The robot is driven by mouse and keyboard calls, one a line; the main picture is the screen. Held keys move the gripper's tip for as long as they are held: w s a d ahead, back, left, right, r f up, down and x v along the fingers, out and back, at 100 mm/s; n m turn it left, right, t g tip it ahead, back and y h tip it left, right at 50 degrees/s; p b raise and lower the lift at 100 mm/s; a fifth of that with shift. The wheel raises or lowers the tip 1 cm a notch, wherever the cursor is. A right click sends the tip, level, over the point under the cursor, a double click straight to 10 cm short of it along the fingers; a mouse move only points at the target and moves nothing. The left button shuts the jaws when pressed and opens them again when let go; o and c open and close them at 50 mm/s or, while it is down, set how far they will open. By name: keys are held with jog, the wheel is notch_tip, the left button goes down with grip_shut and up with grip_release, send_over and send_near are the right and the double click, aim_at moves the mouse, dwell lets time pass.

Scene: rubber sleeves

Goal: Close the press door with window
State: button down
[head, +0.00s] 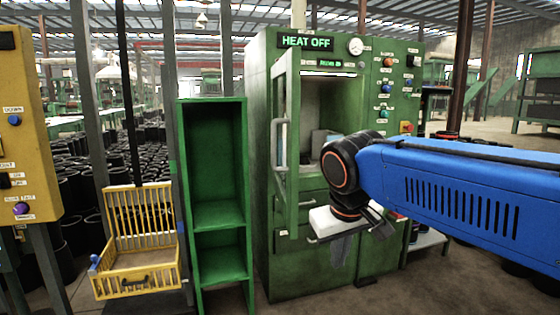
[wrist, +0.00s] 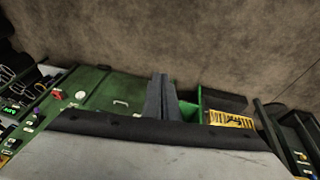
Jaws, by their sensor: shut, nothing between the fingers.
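The press (head: 258,170) is a green cabinet with a "HEAT OFF" display. Its door with window (head: 293,205) stands open at the left of the chamber opening, swung outward and seen nearly edge-on. A pale upright handle (head: 276,150) is on the door. Part of the chamber (head: 315,110) shows, with grey blocks inside; my arm hides its lower right. My gripper (head: 340,250) points down in front of the press drawers, below and right of the door, apart from it. Its grey fingers also show in the wrist view (wrist: 161,96), shut and empty.
A green open shelf (head: 215,215) stands left of the press. A yellow basket (head: 140,270) hangs further left, beside a yellow control panel (head: 25,130). Buttons and a gauge (head: 355,46) are on the press front. Bare floor lies before the press.

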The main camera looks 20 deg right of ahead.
jog(key=w+a+r+m+h, duration=0.1)
jog(key=w+a+r+h, duration=0.25)
jog(key=w+r, duration=1.05)
jog(key=m+h, duration=0.1)
jog(key=m, duration=0.1)
send_near(287, 169)
jog(key=shift+x, duration=2.7)
